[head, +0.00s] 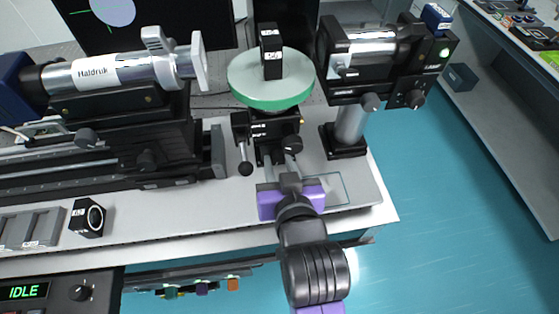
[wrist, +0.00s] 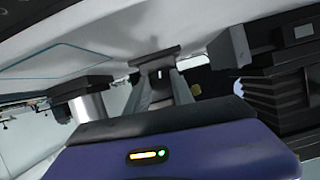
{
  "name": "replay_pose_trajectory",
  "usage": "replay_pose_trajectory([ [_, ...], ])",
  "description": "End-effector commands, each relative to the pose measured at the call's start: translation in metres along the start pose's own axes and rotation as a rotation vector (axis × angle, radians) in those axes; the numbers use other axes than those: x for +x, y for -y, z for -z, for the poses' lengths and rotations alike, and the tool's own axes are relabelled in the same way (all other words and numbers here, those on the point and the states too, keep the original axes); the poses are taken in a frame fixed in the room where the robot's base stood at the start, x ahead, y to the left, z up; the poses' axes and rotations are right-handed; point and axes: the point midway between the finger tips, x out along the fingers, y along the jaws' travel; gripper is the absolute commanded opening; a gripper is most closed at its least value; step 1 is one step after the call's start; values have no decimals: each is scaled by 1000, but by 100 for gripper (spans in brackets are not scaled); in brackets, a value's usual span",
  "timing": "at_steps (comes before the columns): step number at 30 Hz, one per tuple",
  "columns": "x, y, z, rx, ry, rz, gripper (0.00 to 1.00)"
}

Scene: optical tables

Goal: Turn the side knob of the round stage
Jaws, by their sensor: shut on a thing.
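The round stage (head: 270,101) is a pale disc with a green rim on a black mount (head: 268,127). A black block (head: 271,50) stands on it. A dark knob (head: 293,143) shows low on the front of the mount, and a ball-ended lever (head: 245,168) hangs at its left. My gripper (head: 277,160) reaches in from the front, its fingers at the foot of the mount. In the wrist view my gripper (wrist: 161,82) closes on a small dark part that looks like the side knob; its grip is mostly hidden.
A silver tube labelled Haldruk (head: 118,71) stands on rails at left. A laser unit (head: 365,65) on a post (head: 350,125) is close at right. A clear plate (head: 342,188) lies beside my gripper. A small black box (head: 87,218) sits at front left.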

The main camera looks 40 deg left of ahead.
Motion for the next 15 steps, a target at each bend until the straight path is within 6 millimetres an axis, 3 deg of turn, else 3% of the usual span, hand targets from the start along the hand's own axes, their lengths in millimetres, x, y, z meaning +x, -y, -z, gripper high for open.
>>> replay_pose_trajectory([
  [15, 0, 4, 0, -431, 0, -177, 0],
])
